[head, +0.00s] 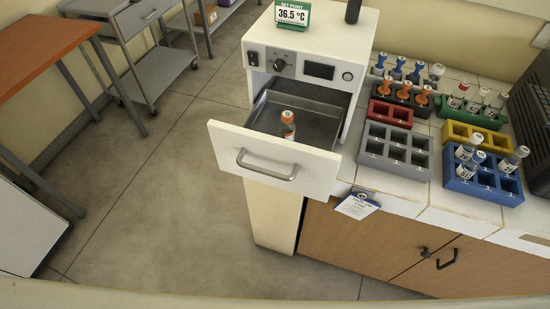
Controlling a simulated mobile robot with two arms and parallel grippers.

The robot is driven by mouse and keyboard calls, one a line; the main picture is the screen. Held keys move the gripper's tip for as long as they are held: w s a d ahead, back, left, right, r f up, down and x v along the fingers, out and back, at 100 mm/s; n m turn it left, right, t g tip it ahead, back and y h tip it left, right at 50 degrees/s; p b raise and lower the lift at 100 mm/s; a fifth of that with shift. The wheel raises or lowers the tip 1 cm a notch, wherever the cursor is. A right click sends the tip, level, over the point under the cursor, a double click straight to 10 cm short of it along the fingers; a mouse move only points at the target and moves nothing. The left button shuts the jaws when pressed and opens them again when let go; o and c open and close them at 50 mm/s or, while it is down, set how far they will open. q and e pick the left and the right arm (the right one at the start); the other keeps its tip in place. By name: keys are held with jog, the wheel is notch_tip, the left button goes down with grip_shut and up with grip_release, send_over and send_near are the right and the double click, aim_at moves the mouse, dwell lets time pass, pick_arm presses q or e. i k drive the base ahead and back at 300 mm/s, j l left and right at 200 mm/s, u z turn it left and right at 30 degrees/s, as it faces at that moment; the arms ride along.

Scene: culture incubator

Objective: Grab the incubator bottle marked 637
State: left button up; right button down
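A white incubator (315,42) stands in the middle with its drawer (265,155) pulled open. One small bottle (288,131) with an orange cap and a pale label stands upright inside the drawer, near its front wall. The number on it is too small to read. A curved grey handle (266,167) is on the drawer front. Several other capped bottles are in racks on the counter at the right, and their numbers cannot be read either. Neither of my grippers is in view.
A blue rack (510,194), a grey rack (383,164), a green rack (470,117) and a yellow rack (492,140) stand on the counter. A tag (358,205) hangs at the counter edge. A cart (160,75) and an orange-topped table (35,50) are at left. The floor before the drawer is clear.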

aim_at(287, 127)
jog(key=u, duration=0.3)
jog(key=k+l+u, duration=0.15)
jog(key=u, duration=0.3)
jog(key=k+l+u, duration=0.15)
jog(key=u, duration=0.3)
jog(key=k+l+u, duration=0.15)
jog(key=u, duration=0.3)
jog(key=k+l, duration=0.1)
jog(key=k, duration=0.3)
jog(key=i+l, duration=0.4)
